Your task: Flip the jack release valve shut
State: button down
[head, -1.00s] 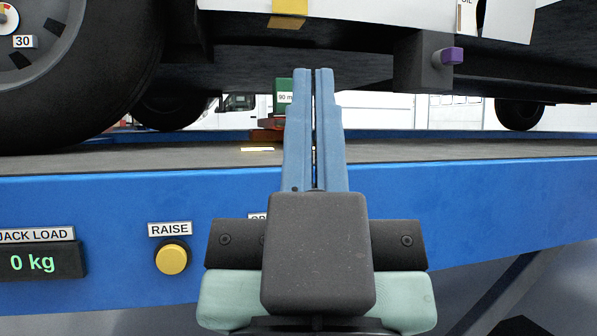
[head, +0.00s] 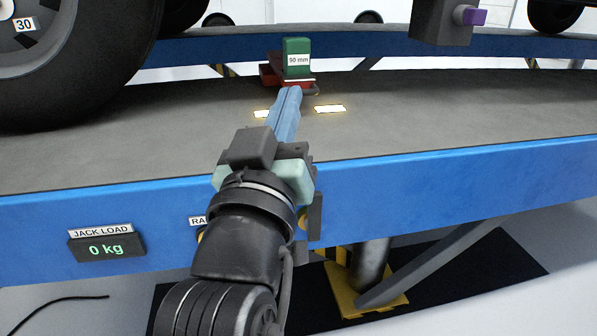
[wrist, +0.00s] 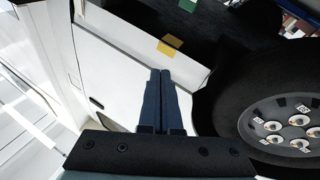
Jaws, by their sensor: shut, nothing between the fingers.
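My gripper (head: 290,97) is shut and empty, its blue fingers together. In the head view it reaches over the grey platform deck towards the jack. The red jack (head: 268,77) sits on the deck, with a green block (head: 297,48) labelled "90 mm" on top. A small part at the jack's lower right (head: 312,92) may be the release valve; it is too small to tell how it is set. The fingertips appear just in front of the jack; I cannot tell whether they touch it. In the wrist view my gripper (wrist: 160,73) points at the vehicle's side.
A blue-edged platform (head: 450,170) crosses the view. A large wheel (head: 60,70) stands left of the jack. A dark bracket with a purple knob (head: 470,16) hangs at upper right. The jack load display (head: 106,248) reads 0 kg. The deck right of the jack is clear.

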aim_at(313, 214)
jog(key=w+a+f+n+g+h+p, duration=0.1)
jog(key=a+f+n+g+h+p, duration=0.2)
jog(key=f, duration=0.4)
jog(key=w+a+f+n+g+p, duration=0.1)
jog(key=a+f+n+g+p, duration=0.2)
jog(key=f, duration=0.4)
jog(key=s+a+f+n+h+p, duration=0.3)
jog(key=s+f+n+p, duration=0.1)
jog(key=s+f+p, duration=0.2)
jog(key=shift+s+n+h+p, duration=0.35)
jog(key=shift+s+p, duration=0.5)
jog(key=shift+s, duration=0.35)
jog(key=s+d+x, duration=0.1)
jog(key=d+x, duration=0.1)
jog(key=x, duration=1.1)
jog(key=shift+s+d+r, duration=0.2)
